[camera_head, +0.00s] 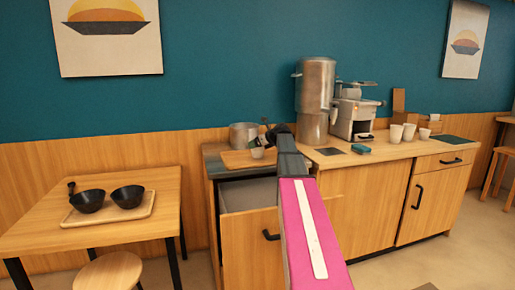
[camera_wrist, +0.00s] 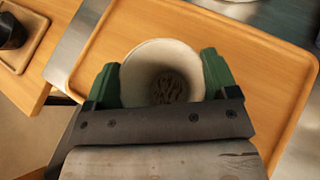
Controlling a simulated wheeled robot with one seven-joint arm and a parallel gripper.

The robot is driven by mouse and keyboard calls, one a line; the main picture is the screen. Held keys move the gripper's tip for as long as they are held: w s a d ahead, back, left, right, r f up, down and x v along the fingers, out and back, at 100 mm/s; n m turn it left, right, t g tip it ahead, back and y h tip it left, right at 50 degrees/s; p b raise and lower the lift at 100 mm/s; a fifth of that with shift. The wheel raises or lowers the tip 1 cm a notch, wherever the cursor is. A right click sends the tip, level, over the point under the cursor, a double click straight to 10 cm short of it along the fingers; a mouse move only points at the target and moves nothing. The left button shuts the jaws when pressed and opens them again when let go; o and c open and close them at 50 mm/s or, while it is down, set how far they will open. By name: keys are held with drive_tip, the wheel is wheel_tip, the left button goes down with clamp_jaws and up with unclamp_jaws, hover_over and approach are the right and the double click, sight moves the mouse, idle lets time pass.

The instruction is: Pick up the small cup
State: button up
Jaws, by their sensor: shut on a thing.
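The small cup (camera_wrist: 162,58) is pale and round-rimmed, with dark brown matter at its bottom. In the wrist view it sits between the two green fingers of my gripper (camera_wrist: 162,82), which is shut on it. In the head view the cup (camera_head: 257,153) shows small at the end of my arm, with my gripper (camera_head: 258,148) beside it, over the wooden tray (camera_head: 235,160) on the counter. The tray also lies behind the cup in the wrist view (camera_wrist: 262,75). I cannot tell whether the cup touches the tray.
A metal pot (camera_head: 243,134) stands behind the tray. A tall metal dispenser (camera_head: 316,90) and a machine (camera_head: 354,118) stand to the right. Several white cups (camera_head: 396,133) are further right. An open drawer (camera_head: 250,195) juts out below the tray. Two black bowls (camera_head: 127,196) sit on the left table.

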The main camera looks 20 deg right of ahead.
drive_tip(key=r, duration=0.3)
drive_tip(key=shift+s+a, duration=0.1)
drive_tip(key=shift+a, duration=0.1)
drive_tip(key=s+a+r, duration=0.5)
drive_tip(key=a+r, duration=0.1)
drive_tip(key=a, duration=0.3)
drive_tip(key=shift+s+a+r, duration=0.25)
drive_tip(key=shift+s+a, duration=0.05)
drive_tip(key=shift+s, duration=0.05)
